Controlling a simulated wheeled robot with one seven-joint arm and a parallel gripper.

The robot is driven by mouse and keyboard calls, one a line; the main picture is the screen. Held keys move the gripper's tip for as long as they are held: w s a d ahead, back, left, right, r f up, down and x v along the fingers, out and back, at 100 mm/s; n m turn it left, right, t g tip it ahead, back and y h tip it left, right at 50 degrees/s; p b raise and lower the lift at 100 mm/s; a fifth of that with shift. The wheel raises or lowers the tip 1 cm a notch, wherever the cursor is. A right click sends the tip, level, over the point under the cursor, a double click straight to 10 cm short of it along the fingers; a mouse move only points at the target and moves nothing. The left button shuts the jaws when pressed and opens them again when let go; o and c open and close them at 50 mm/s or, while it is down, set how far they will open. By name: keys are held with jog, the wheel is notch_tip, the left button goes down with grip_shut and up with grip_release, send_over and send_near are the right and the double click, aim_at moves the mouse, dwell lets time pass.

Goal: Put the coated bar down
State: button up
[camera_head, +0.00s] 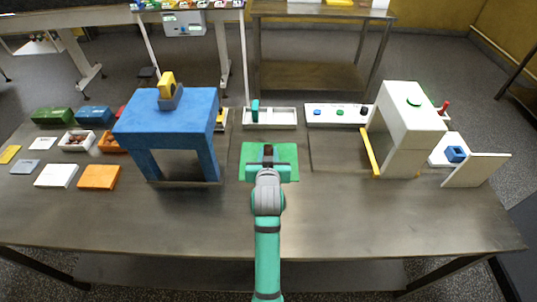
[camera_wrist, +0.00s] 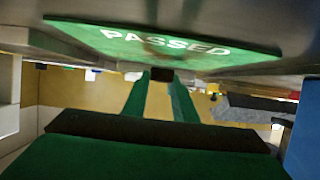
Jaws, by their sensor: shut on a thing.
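The coated bar (camera_head: 268,150) is a small dark brown piece held at the tip of my gripper (camera_head: 268,160), over the green mat (camera_head: 250,174). In the wrist view the bar (camera_wrist: 162,74) sits between the ends of the two teal fingers (camera_wrist: 160,92), which are shut on it. The green mat (camera_wrist: 92,36) there carries the white word PASSED, with a faint brownish patch on it near the bar. I cannot tell whether the bar touches the mat. My gripper and wrist hide part of the mat in the head view.
A blue arch-shaped machine (camera_head: 167,120) stands left of the mat, a white machine (camera_head: 408,135) with a yellow flap to the right. Behind are a white tray (camera_head: 284,118) and a white button panel (camera_head: 338,116). Small boxes and tiles lie at left. The front table is clear.

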jog(key=shift+d+f, duration=0.15)
jog(key=shift+f, duration=0.45)
jog(key=shift+s+d+f, duration=0.15)
jog(key=shift+a, duration=0.2)
jog(key=shift+s, duration=0.1)
jog(key=o, duration=0.8)
jog(key=shift+f, duration=0.1)
